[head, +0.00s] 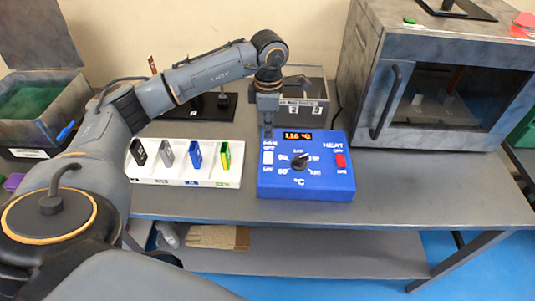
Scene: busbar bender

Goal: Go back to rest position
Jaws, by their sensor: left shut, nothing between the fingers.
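My left gripper (267,128) points down at the back left corner of a blue control box (305,188). Its fingers are shut with nothing between them. The tips are just above or behind the box's white switch; I cannot tell whether they touch the box. The box has a lit orange display (298,136), a black knob (299,161) and a red heat switch (340,160). My left arm reaches in from the lower left across the table. My right gripper is not in view.
A white rack (150,176) with several coloured pieces stands left of the box. A large grey oven (440,85) with a handle stands at the right. A green-lined crate (40,105) is far left. The table (420,185) is bare at front right.

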